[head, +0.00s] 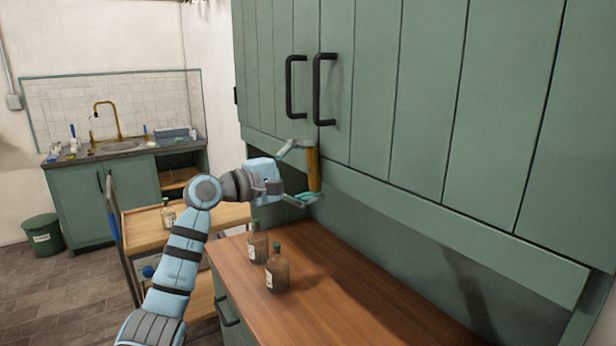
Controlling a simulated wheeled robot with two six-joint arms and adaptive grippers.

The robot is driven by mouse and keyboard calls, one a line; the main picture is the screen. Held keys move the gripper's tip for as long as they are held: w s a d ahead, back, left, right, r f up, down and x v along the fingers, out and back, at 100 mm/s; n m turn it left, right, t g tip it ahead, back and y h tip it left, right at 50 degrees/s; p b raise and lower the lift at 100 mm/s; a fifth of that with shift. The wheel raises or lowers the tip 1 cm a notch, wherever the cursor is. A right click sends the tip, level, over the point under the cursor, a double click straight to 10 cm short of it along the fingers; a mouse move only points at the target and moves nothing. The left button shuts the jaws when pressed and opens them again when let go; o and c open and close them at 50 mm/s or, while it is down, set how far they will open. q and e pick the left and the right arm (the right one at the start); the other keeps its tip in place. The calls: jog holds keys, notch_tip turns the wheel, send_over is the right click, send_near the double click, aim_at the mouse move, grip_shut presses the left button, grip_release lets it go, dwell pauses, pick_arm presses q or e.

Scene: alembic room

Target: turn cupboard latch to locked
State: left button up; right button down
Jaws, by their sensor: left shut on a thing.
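The cupboard latch (313,167) is a brass-coloured bar at the lower edge of the green cupboard doors, below the black handles. It stands roughly upright in the picture. My left gripper (306,172) comes in from the left and is shut on the latch, one finger near its top and the other near its bottom. The fingertips partly cover the latch's ends. The green cupboard (425,110) has its doors closed. My right gripper is not in view.
Two brown bottles, one nearer (277,273) and one farther (256,246), stand on the wooden counter (340,300) below my gripper. A wooden-shelved cart (145,222) is at the left, with a sink (118,147) behind. The counter's right part is clear.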

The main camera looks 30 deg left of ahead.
pick_arm(q)
jog(key=shift+m+b, duration=0.3)
jog(key=shift+m, duration=0.7)
jog(key=o, duration=1.1)
jog(key=v, duration=1.2)
jog(key=shift+w, duration=0.1)
